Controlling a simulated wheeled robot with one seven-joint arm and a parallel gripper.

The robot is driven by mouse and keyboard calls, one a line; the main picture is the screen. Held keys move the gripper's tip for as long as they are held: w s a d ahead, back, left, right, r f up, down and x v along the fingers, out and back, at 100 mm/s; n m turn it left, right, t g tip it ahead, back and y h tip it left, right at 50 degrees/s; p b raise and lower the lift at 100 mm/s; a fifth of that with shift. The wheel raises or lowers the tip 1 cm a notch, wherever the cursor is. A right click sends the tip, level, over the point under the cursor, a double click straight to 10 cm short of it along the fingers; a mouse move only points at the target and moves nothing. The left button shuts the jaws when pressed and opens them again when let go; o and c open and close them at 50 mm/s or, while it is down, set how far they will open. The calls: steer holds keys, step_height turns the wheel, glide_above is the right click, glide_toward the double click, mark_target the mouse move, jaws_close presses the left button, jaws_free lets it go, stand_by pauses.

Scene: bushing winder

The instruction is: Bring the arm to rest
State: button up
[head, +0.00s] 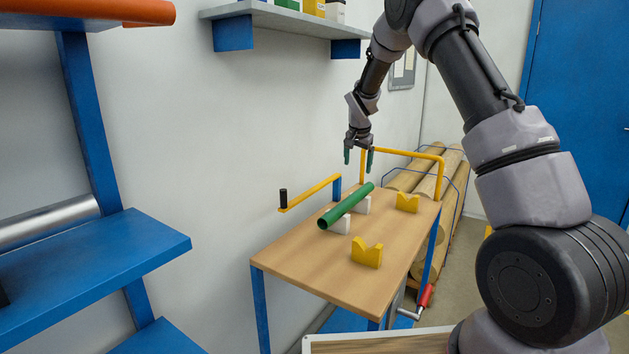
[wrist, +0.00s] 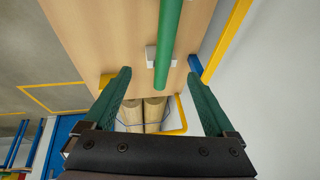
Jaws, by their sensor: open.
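My gripper (head: 359,158) hangs from my raised arm, pointing down above the far end of a wooden-topped table (head: 300,250). Its two green fingers are spread with nothing between them; in the wrist view my gripper (wrist: 165,98) is also open and empty. A green tube (head: 346,206) lies across two white V-blocks (head: 341,224) on the table, below and apart from the fingers. The green tube (wrist: 168,40) runs down the upper middle of the wrist view.
Two yellow V-blocks (head: 367,252) stand empty on the table's right. A yellow crank arm (head: 310,192) with a black handle is at the back left. A yellow rail (head: 405,153) borders the far end. Wooden rolls (head: 432,170) lie beyond. A wall shelf (head: 285,20) hangs above; a blue rack (head: 95,250) stands left.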

steer(key=s+d+r+n+t+y, duration=0.1)
steer(key=s+d+r, duration=0.1)
steer(key=s+r, duration=0.8)
steer(key=s+d+r+y, duration=0.1)
steer(key=s+d+r, duration=0.2)
steer(key=s+r, duration=0.7)
steer(key=s+r+n+t, duration=0.1)
steer(key=s+r+n, duration=0.1)
steer(key=s, duration=2.3)
steer(key=shift+s+r+y, duration=0.15)
steer(key=shift+s+y, duration=0.05)
steer(key=shift+y, duration=0.2)
